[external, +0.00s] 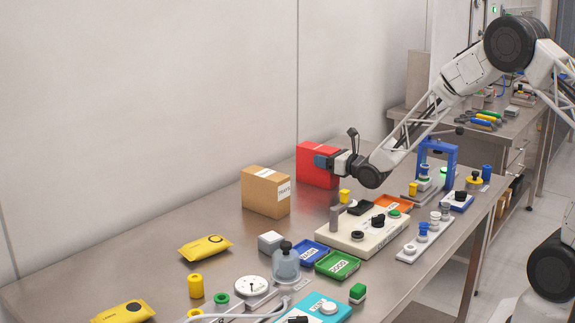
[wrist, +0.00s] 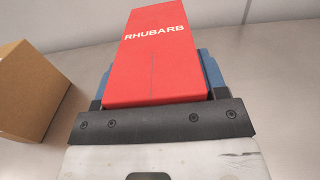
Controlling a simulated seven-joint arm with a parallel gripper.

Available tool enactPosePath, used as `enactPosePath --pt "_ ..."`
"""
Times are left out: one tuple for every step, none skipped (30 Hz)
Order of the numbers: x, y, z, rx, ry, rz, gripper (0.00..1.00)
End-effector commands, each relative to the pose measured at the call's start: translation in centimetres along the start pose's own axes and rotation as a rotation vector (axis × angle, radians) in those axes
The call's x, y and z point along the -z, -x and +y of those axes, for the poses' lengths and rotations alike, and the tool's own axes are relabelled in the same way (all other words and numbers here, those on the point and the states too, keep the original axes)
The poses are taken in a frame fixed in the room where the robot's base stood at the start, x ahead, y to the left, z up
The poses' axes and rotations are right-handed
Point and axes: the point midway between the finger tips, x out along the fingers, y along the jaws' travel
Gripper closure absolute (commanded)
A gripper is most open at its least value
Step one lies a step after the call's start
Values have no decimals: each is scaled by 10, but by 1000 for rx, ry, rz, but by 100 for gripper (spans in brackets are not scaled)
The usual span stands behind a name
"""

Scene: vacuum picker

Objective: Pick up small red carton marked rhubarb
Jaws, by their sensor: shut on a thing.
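The red carton (external: 317,165) stands upright on the steel table near the wall in the external view. In the wrist view the red carton (wrist: 152,60) fills the middle, with RHUBARB printed in white on its face. My gripper (external: 322,161) reaches it from the right, with blue fingers on the carton. In the wrist view the blue fingers of my gripper (wrist: 155,85) show on both sides of the carton, shut on it. Whether the carton's base touches the table is hard to tell.
A brown box (external: 266,192) stands left of the carton, with a gap between them; it also shows in the wrist view (wrist: 28,92). A white board with fixtures (external: 350,240) lies in front. Green (external: 338,265) and blue (external: 308,254) trays sit nearer.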

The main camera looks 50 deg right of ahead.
Motion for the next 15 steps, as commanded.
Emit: enactPosePath --pt "-1 0 0 0 0 -1 72" --pt "-1 0 0 0 0 -1 72" --pt "-1 0 0 0 0 -1 72" --pt "-1 0 0 0 0 -1 72" --pt "-1 0 0 0 0 -1 72" --pt "-1 0 0 0 0 -2 72" --pt "-1 0 0 0 0 -2 72" --pt "-2 0 0 0 0 -2 72" --pt "-3 0 0 0 0 -2 72" --pt "-4 0 0 0 0 -2 72" --pt "-5 0 0 0 1 -2 72" --pt "-6 0 0 0 1 -3 72" --pt "-8 0 0 0 1 -3 72" --pt "-10 0 0 0 1 -3 72" --pt "-13 0 0 0 1 -3 72"
